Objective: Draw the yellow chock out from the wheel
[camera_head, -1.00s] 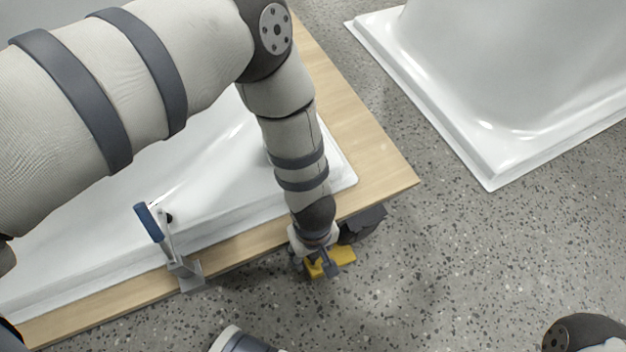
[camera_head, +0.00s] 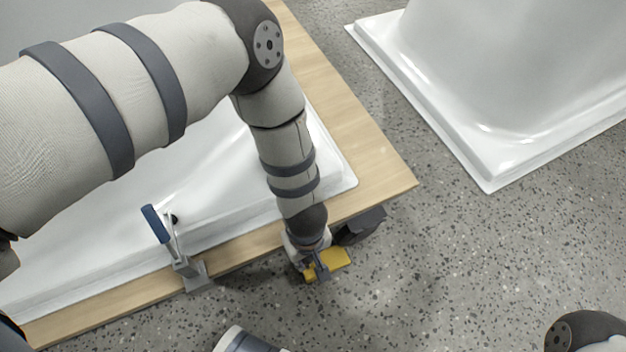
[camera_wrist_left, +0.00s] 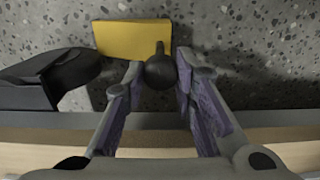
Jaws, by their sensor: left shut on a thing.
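The yellow chock (camera_head: 336,261) is a small block low beside the wooden board's front edge. In the left wrist view the chock (camera_wrist_left: 122,38) is a flat yellow shape with a dark round knob (camera_wrist_left: 159,73) on its near side. My left gripper (camera_head: 312,266) is shut on the chock by this knob; its purple-padded fingers (camera_wrist_left: 162,78) sit on either side. The dark wheel (camera_head: 361,225) stands by the board's corner, behind the chock. In the left wrist view the wheel (camera_wrist_left: 62,72) lies left of the fingers, close to the chock. Whether they touch is unclear. My right gripper is out of view.
A wooden board (camera_head: 385,172) carries a white tub shell (camera_head: 225,235). A toggle clamp (camera_head: 180,255) with a blue handle stands on its front edge, left of my left gripper. Another white shell (camera_head: 500,160) stands at the right.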

